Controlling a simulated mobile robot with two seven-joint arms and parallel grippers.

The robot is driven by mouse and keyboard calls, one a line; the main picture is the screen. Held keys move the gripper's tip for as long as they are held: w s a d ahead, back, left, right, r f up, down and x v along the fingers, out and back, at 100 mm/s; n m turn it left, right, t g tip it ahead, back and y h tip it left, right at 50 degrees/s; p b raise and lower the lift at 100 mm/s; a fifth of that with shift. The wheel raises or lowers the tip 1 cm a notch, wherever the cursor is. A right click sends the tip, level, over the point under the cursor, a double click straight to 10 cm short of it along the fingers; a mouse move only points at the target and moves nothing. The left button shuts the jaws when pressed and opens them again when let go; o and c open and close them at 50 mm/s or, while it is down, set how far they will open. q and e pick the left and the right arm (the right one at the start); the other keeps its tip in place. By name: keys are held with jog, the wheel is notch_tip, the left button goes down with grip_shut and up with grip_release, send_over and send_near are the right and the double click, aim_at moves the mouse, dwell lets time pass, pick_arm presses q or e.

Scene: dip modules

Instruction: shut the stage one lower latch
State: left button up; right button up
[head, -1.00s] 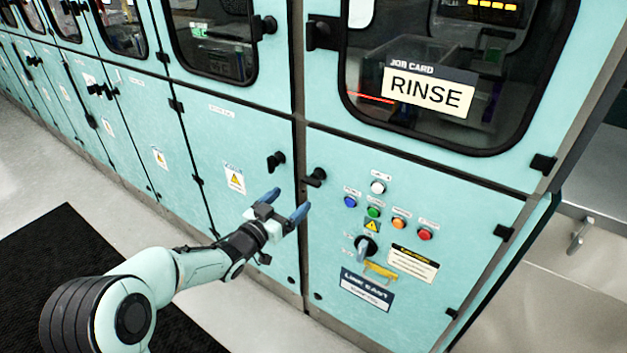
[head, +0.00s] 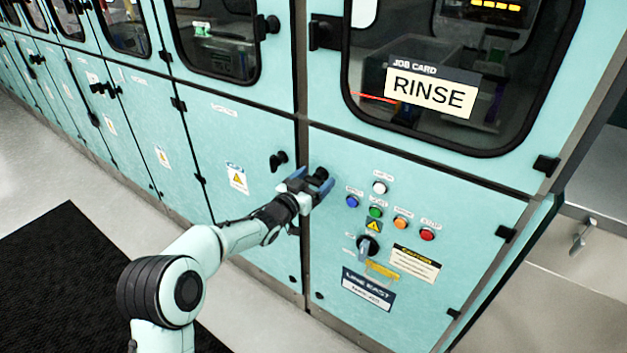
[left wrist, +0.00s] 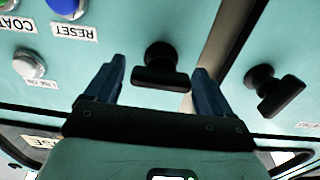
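A black latch handle (head: 320,174) sits at the upper left corner of the lower door with the buttons. It also shows in the left wrist view (left wrist: 160,76), its bar lying crosswise. My left gripper (head: 306,182) is open at this latch. In the left wrist view its two blue fingers (left wrist: 162,66) stand apart, one on each side of the handle, with gaps visible. A second black latch (head: 278,160) is on the neighbouring lower door to the left; in the left wrist view it is tilted (left wrist: 274,91), outside the fingers. My right gripper is not in view.
Coloured push buttons (head: 376,211) and a rotary switch (head: 367,248) are right of and below the gripper. A "RINSE" job card (head: 431,93) is on the window above. A dark mat (head: 70,275) lies on the floor at left.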

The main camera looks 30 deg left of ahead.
pick_arm(q)
jog(key=c, duration=0.7)
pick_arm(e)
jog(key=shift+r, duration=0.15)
pick_arm(q)
jog(key=n+p, duration=0.2)
jog(key=n, duration=0.2)
jog(key=shift+a+r+n, duration=0.1)
jog(key=shift+a+n, duration=0.05)
jog(key=shift+n, duration=0.25)
jog(key=n+p, duration=0.2)
jog(key=n, duration=0.2)
jog(key=shift+a+n, duration=0.1)
jog(key=shift+n, duration=0.2)
jog(key=n+p, duration=0.1)
jog(key=n, duration=0.1)
jog(key=n+p, duration=0.1)
jog(key=n, duration=0.2)
jog(key=shift+a+f, duration=0.1)
jog(key=shift+f, duration=0.1)
jog(key=shift+f+n+p, duration=0.1)
jog(key=shift+n+p, duration=0.6)
jog(key=shift+n, duration=0.9)
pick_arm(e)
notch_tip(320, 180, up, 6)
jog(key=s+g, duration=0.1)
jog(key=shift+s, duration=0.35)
pick_arm(q)
jog(key=shift+n, duration=0.3)
